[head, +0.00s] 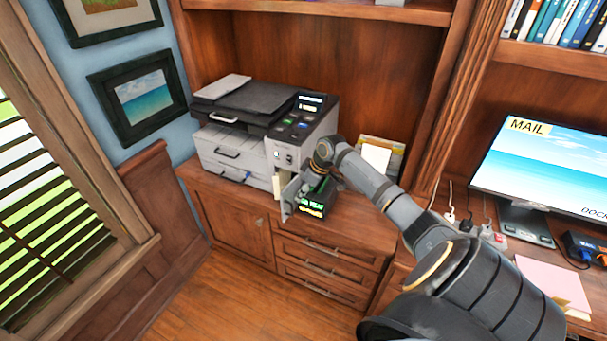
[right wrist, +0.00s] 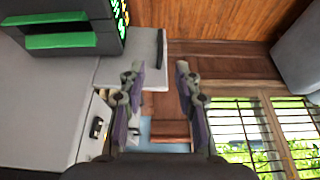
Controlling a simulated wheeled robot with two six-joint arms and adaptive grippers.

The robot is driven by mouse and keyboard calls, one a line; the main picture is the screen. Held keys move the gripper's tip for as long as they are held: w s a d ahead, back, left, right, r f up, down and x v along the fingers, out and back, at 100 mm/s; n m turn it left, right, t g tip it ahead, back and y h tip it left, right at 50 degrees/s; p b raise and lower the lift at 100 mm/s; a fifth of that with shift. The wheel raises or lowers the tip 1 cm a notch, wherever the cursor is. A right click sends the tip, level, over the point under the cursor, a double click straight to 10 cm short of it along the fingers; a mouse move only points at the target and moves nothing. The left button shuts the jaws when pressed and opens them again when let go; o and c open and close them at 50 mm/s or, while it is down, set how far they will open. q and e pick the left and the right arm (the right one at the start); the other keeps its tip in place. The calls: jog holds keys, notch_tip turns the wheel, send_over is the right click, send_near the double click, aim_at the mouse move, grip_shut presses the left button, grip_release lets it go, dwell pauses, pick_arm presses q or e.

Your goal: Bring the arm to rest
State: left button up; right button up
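My right arm reaches from the lower right of the head view to the front of the printer (head: 226,150). Its wrist is beside the printer's right front, and the fingers are hard to make out there. In the right wrist view my right gripper (right wrist: 160,70) is open, with its two fingers apart and nothing between them. A black box with green parts and lit lettering (head: 313,207) is just below the wrist in the head view. It also shows at the top left of the right wrist view (right wrist: 65,40), apart from the fingers. My left gripper is not in view.
The printer stands on a wood cabinet (head: 300,262) with a grey panel (head: 287,203) sticking out at its front. A monitor (head: 548,165), cables and pink paper (head: 552,285) are on the right. A shuttered window (head: 45,200) is at left. The floor (head: 225,300) in front is clear.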

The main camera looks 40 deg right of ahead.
dwell(0.3)
jog(key=s+f+m+h, duration=0.1)
jog(key=s+f, duration=0.4)
jog(key=f, duration=0.5)
jog(key=s+a+f+m+g+h, duration=0.15)
jog(key=s+f, duration=0.35)
jog(key=f, duration=0.5)
jog(key=s+f+m, duration=0.2)
jog(key=s+f, duration=0.3)
jog(key=f, duration=0.6)
jog(key=s+a+f, duration=0.5)
jog(key=s, duration=0.4)
jog(key=s+a+f+g, duration=0.1)
jog(key=s+a+f, duration=0.4)
jog(key=s, duration=0.5)
jog(key=s+a+f, duration=0.5)
jog(key=s, duration=0.4)
jog(key=shift+s+a+n, duration=0.35)
jog(key=shift+s+a, duration=0.05)
